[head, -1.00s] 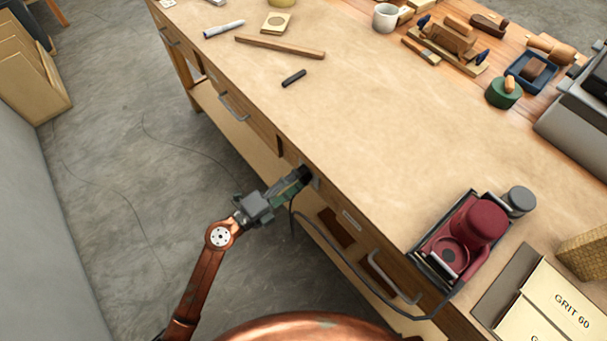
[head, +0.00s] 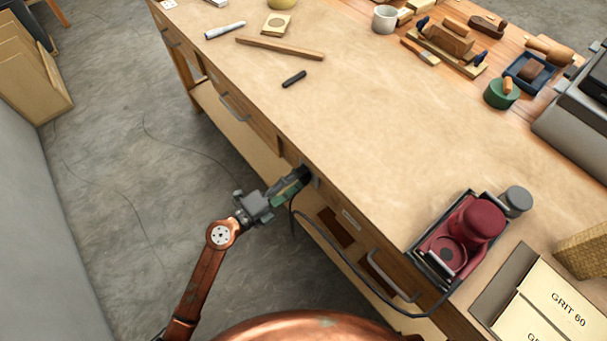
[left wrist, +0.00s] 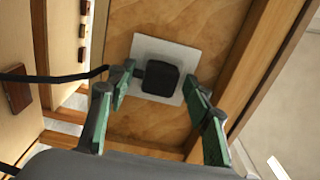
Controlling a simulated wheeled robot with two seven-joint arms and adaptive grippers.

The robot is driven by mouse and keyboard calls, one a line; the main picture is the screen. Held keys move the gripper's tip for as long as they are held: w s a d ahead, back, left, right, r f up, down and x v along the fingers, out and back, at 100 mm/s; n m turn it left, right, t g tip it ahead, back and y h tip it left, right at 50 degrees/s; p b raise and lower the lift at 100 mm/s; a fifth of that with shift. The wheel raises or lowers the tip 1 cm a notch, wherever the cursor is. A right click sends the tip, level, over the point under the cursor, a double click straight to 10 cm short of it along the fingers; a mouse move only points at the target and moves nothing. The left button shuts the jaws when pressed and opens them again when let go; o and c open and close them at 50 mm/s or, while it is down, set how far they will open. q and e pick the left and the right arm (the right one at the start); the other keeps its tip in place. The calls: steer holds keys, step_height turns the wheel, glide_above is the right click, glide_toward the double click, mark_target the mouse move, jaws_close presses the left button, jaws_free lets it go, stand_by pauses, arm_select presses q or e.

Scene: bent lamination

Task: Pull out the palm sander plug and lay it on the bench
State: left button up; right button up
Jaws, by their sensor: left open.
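The black plug (left wrist: 160,78) sits against a pale square outlet plate (left wrist: 179,54) on the bench's front in the left wrist view. Its cord (left wrist: 55,78) runs off to the left. My left gripper (left wrist: 162,92) is open, with its green-padded fingers on either side of the plug and gaps visible. In the head view my left gripper (head: 292,186) is at the bench front, and its fingers largely hide the plug. The dark red palm sander (head: 476,222) rests in a black tray (head: 424,263) near the bench's front edge, with the cord hanging below. My right gripper is not in view.
The bench top (head: 370,140) is broadly clear in the middle. A black pen-like stick (head: 294,79), a wooden strip (head: 279,48) and a marker (head: 225,30) lie farther back. Grit-labelled boxes (head: 548,301) stand at lower right. A drawer handle (head: 390,281) juts out near the cord.

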arm_select(q)
steer(key=shift+r, duration=0.1)
stand_by(0.3)
steer(key=shift+c, duration=0.2)
jaws_close()
stand_by(0.5)
steer(key=shift+a+p, duration=0.1)
steer(key=shift+p, duration=0.2)
steer(key=shift+v, duration=2.95)
